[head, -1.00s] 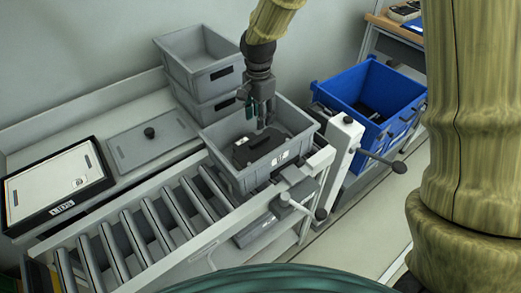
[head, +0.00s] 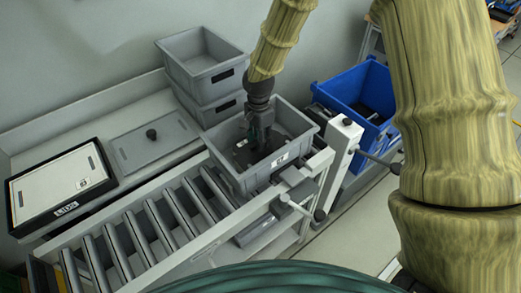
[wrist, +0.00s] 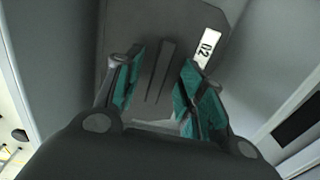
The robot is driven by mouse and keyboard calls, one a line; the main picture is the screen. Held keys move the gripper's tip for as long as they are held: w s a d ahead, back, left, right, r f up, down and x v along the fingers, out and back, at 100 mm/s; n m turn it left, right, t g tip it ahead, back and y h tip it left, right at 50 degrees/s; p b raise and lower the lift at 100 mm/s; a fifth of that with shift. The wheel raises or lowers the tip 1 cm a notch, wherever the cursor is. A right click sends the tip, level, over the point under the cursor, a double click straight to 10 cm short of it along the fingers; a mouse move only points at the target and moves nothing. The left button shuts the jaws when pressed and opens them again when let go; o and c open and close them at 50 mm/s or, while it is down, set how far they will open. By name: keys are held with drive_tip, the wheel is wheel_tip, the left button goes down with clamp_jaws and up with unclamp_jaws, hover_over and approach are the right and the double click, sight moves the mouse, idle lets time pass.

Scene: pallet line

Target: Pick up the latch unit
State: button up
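The latch unit, a dark block (head: 243,154) with a white label, lies in the open grey tote (head: 240,185) on the roller conveyor. My gripper (head: 258,146) points down inside the tote and hides part of the unit. In the wrist view the unit (wrist: 210,18) fills the middle, with a raised narrow rib and a label reading 02. There my gripper (wrist: 161,62) is open, its teal fingers on either side of the rib with gaps showing. I cannot tell whether the fingertips reach down beside the rib.
The tote's walls stand close around my gripper. Stacked grey totes (head: 202,65) are behind it, and a blue crate (head: 355,82) is to the right. The rollers (head: 150,220) are clear.

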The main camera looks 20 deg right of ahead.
drive_tip(key=shift+f, duration=0.25)
clamp_jaws()
drive_tip(key=shift+r, duration=0.15)
